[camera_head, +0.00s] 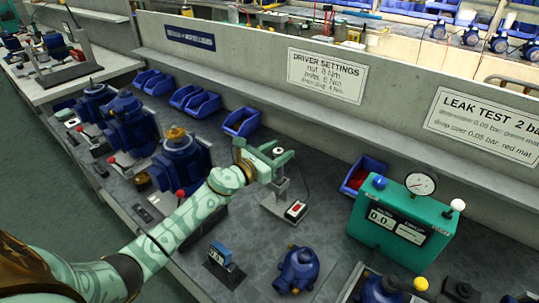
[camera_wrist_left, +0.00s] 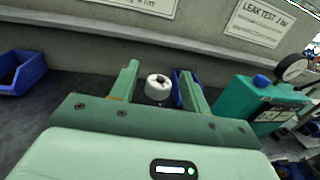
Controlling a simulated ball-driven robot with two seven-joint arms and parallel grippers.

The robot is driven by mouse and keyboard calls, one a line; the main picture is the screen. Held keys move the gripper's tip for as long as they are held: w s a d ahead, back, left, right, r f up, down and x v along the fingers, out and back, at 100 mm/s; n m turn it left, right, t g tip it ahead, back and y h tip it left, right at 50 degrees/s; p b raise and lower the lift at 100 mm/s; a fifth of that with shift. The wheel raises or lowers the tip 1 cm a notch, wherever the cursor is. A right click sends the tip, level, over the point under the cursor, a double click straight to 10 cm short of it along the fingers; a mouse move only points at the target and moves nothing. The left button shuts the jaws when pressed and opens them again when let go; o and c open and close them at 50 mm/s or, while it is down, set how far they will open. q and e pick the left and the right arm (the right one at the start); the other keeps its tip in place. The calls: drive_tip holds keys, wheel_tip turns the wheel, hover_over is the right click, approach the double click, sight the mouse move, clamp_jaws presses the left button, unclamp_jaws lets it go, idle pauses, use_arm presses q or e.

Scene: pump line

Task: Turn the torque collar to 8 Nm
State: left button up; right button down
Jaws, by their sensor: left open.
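A white, round, knob-like part with a dark centre, which looks like the torque collar (camera_wrist_left: 158,86), stands between the fingertips of my left gripper (camera_wrist_left: 160,78) in the left wrist view. In the head view the collar (camera_head: 278,150) shows small at the open jaws of my left gripper (camera_head: 277,157). The jaws are open, with a gap to the collar on both sides in the wrist view. Below them in the head view is a grey stand (camera_head: 276,204) with a red-buttoned switch (camera_head: 295,210). Any setting marks on the collar are too small to read. My right gripper is not in view.
A sign (camera_head: 327,75) titled "Driver settings" hangs on the wall behind. A green test box (camera_head: 390,225) with a gauge stands to the right. Blue pumps (camera_head: 180,160) stand left, another pump (camera_head: 297,269) in front, beside a small blue display (camera_head: 221,253). Blue bins line the wall.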

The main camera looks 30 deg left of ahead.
use_arm(q)
drive_tip(key=v, duration=1.6)
drive_tip(key=shift+b, duration=0.35)
